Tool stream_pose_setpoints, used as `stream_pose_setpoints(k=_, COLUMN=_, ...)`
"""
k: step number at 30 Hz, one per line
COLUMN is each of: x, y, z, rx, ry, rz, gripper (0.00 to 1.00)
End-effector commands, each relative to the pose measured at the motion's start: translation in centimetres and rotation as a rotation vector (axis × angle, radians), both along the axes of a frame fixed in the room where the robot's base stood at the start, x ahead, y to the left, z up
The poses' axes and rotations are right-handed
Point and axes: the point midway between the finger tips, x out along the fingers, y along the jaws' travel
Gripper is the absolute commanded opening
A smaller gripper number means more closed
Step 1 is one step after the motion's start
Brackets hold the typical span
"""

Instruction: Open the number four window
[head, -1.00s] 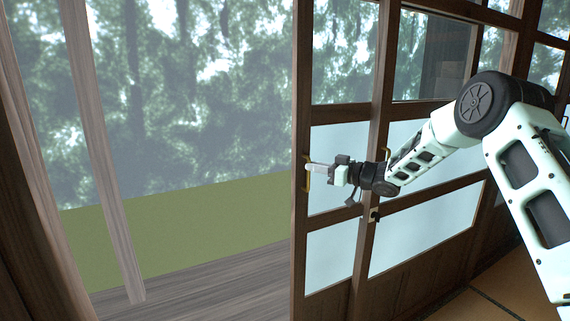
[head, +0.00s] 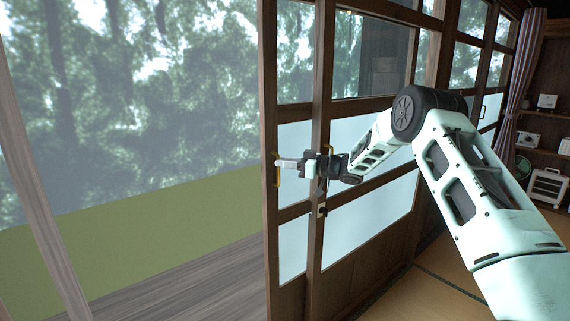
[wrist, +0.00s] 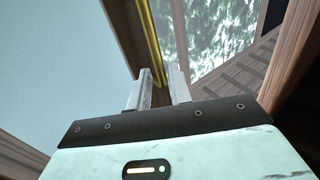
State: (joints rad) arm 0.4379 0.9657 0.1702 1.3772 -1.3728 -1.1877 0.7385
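The sliding window panel (head: 295,235) has a dark wooden frame and pale lower panes. A brass handle (head: 276,166) is on its left edge stile, and it also shows in the wrist view (wrist: 151,42). My gripper (head: 279,163) is at this handle, reaching in from the right. In the wrist view its two fingers (wrist: 158,72) are apart, with the brass handle running down between their tips. I cannot tell whether a finger touches it. A wide opening lies left of the panel. No window number is visible.
Another framed panel (head: 370,215) overlaps on the right, behind my arm. Outside are a wooden deck (head: 180,275), green ground (head: 130,240) and a slanting post (head: 48,225). Shelves (head: 545,115) and a curtain (head: 520,80) stand at far right. Tatami (head: 410,295) shows below my arm.

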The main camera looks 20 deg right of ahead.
Motion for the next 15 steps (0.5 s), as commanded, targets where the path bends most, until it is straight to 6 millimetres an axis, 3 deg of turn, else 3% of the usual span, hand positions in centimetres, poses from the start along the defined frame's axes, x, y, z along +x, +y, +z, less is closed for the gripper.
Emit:
stream_pose_setpoints(k=10, x=-0.1, y=-0.1, z=0.0, rx=-0.001, ry=0.000, rz=0.001, gripper=0.32)
stream_pose_setpoints(k=15, x=-1.2, y=-1.3, z=-0.1, rx=-0.002, ry=0.001, rz=0.000, gripper=0.32)
